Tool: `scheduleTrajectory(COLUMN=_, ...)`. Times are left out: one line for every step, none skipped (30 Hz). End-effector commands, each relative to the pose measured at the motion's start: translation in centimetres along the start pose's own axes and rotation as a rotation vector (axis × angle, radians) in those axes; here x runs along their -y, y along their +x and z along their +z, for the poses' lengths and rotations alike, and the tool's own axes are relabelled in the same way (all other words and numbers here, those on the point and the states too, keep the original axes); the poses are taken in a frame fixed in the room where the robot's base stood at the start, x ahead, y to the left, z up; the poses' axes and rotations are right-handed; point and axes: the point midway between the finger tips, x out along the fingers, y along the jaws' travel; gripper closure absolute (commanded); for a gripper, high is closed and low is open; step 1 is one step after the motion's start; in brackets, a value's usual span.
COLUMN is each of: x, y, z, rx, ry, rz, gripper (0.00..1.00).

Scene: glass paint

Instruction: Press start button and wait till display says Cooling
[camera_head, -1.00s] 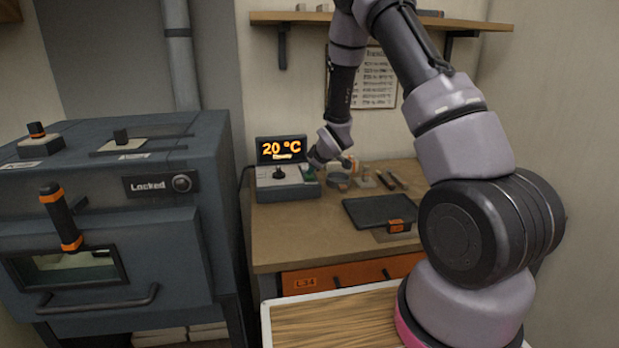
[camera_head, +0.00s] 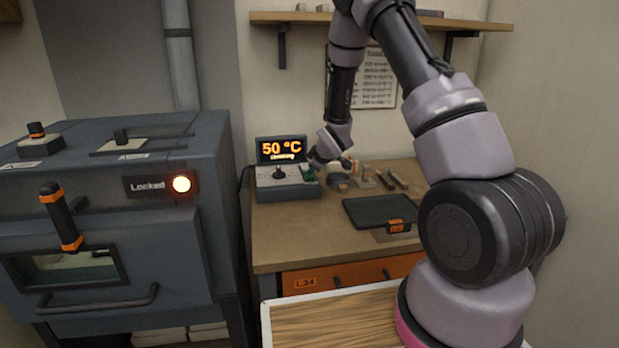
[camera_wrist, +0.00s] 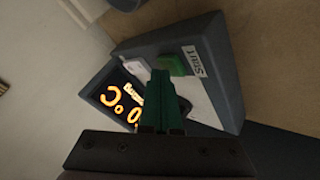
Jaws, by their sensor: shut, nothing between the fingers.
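The control box (camera_head: 288,190) stands on the workbench, with a black knob on its top. Its display (camera_head: 281,149) reads "50 °C" in orange, with a smaller word below that looks like "Heating". In the wrist view the display (camera_wrist: 118,97) shows tilted, partly behind my fingers. The green start button (camera_wrist: 172,64) sits beside a "Start" label (camera_wrist: 194,61). My gripper (camera_wrist: 160,75) is shut and empty, its green fingertips at the button's edge; I cannot tell if they touch it. In the head view my gripper (camera_head: 309,172) is small at the box's right side.
The grey kiln (camera_head: 110,230) fills the left, with a "Locked" sign and a glowing red-orange lamp (camera_head: 181,184). A dark tray (camera_head: 375,212) and small tools lie right of the box. A shelf (camera_head: 400,20) hangs above.

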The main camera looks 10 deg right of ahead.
Motion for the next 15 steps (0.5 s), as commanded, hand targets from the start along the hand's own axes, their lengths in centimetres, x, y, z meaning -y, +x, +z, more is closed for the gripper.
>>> scheduleTrajectory(x=-0.16, y=-0.22, z=-0.15, rx=0.000, ry=0.000, rz=0.000, gripper=1.00)
scheduleTrajectory(x=-0.24, y=-0.33, z=-0.23, rx=-0.001, ry=0.000, rz=0.000, gripper=1.00)
scheduleTrajectory(x=-0.34, y=-0.48, z=-0.34, rx=-0.001, ry=0.000, rz=0.000, gripper=1.00)
scheduleTrajectory(x=-0.41, y=-0.59, z=-0.43, rx=-0.001, ry=-0.001, rz=0.000, gripper=1.00)
scheduleTrajectory(x=-0.48, y=-0.69, z=-0.50, rx=-0.001, ry=-0.001, rz=0.000, gripper=1.00)
scheduleTrajectory(x=-0.55, y=-0.80, z=-0.57, rx=-0.001, ry=-0.001, rz=0.000, gripper=1.00)
scheduleTrajectory(x=-0.58, y=-0.85, z=-0.60, rx=-0.001, ry=-0.001, rz=0.000, gripper=1.00)
scheduleTrajectory(x=-0.60, y=-0.88, z=-0.62, rx=-0.001, ry=-0.001, rz=0.000, gripper=1.00)
scheduleTrajectory(x=-0.60, y=-0.88, z=-0.62, rx=-0.001, ry=-0.001, rz=0.000, gripper=1.00)
scheduleTrajectory(x=-0.60, y=-0.88, z=-0.61, rx=0.000, ry=-0.001, rz=0.000, gripper=1.00)
scheduleTrajectory(x=-0.59, y=-0.87, z=-0.61, rx=0.000, ry=-0.001, rz=0.000, gripper=1.00)
scheduleTrajectory(x=-0.60, y=-0.87, z=-0.61, rx=0.000, ry=-0.001, rz=0.000, gripper=1.00)
scheduleTrajectory(x=-0.60, y=-0.87, z=-0.61, rx=0.000, ry=-0.001, rz=0.000, gripper=1.00)
scheduleTrajectory(x=-0.60, y=-0.87, z=-0.61, rx=0.000, ry=-0.001, rz=0.000, gripper=1.00)
scheduleTrajectory(x=-0.61, y=-0.87, z=-0.62, rx=-0.001, ry=-0.001, rz=0.000, gripper=1.00)
